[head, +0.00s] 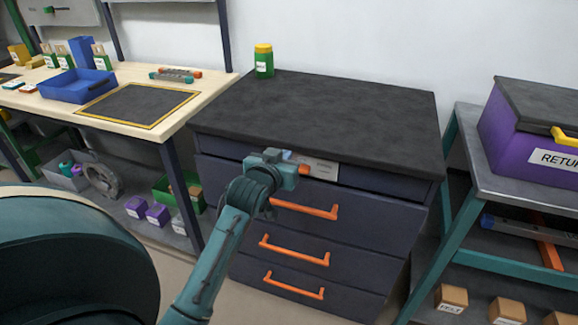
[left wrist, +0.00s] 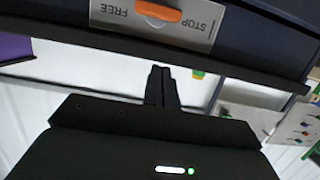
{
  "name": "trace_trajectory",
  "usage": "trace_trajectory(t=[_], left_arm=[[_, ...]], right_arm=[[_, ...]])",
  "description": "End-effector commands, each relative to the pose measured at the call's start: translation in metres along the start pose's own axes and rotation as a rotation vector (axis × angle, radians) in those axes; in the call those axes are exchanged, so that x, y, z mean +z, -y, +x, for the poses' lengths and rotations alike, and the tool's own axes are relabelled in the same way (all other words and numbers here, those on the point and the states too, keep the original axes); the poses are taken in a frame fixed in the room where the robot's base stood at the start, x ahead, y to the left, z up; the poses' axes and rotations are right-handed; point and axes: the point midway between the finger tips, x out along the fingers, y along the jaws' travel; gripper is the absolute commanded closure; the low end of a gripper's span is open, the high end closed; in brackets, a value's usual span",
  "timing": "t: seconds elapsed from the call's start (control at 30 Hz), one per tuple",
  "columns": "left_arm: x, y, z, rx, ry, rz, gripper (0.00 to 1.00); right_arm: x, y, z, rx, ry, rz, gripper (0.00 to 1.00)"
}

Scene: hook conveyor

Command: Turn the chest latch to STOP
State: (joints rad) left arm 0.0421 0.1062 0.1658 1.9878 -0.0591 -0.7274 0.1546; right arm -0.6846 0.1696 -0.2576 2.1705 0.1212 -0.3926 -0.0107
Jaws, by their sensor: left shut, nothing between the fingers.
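The chest (head: 400,185) is a dark cabinet with a black top. Its latch plate (head: 322,170) is on the upper front, partly hidden behind my left gripper (head: 298,168) in the head view. In the left wrist view, the plate (left wrist: 203,40) shows upside down at the top, with the words FREE and STOP. The orange latch handle (left wrist: 158,11) lies nearly level in that picture between the two words, its right end near STOP. The left gripper's fingers (left wrist: 161,72) are shut and empty, seemingly apart from the handle. My right gripper is not in view.
Several orange drawer handles (head: 296,249) stick out below the plate. A green jar with a yellow lid (head: 264,61) stands at the chest top's back edge. A workbench (head: 205,88) is on the left. A purple box (head: 507,130) sits on a grey bench at right.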

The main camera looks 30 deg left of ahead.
Motion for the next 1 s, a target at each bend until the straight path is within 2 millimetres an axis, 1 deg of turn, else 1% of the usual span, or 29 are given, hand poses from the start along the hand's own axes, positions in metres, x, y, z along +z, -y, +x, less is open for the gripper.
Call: trace_trajectory(t=[0.03,0.17,0.2,0.23,0.4,0.6,1.0], left_arm=[[0.0,0.0,0.013,0.0,0.0,0.0,1.0],[0.0,0.0,0.038,-0.001,0.0,0.0,1.0],[0.012,0.0,0.038,0.0,0.005,0.0,1.0],[0.017,0.0,0.039,0.0,0.006,-0.001,1.0],[0.034,0.0,0.042,0.001,0.002,-0.002,1.0],[0.039,0.0,0.043,0.001,0.0,-0.001,1.0],[0.039,0.0,0.043,0.003,0.001,-0.011,1.0]], right_arm=[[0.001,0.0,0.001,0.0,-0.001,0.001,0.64],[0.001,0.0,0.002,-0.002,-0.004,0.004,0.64],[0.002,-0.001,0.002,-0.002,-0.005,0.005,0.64],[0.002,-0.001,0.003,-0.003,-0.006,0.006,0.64],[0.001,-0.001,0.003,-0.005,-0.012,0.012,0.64],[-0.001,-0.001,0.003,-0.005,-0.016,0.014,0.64],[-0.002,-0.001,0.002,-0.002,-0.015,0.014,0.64]])
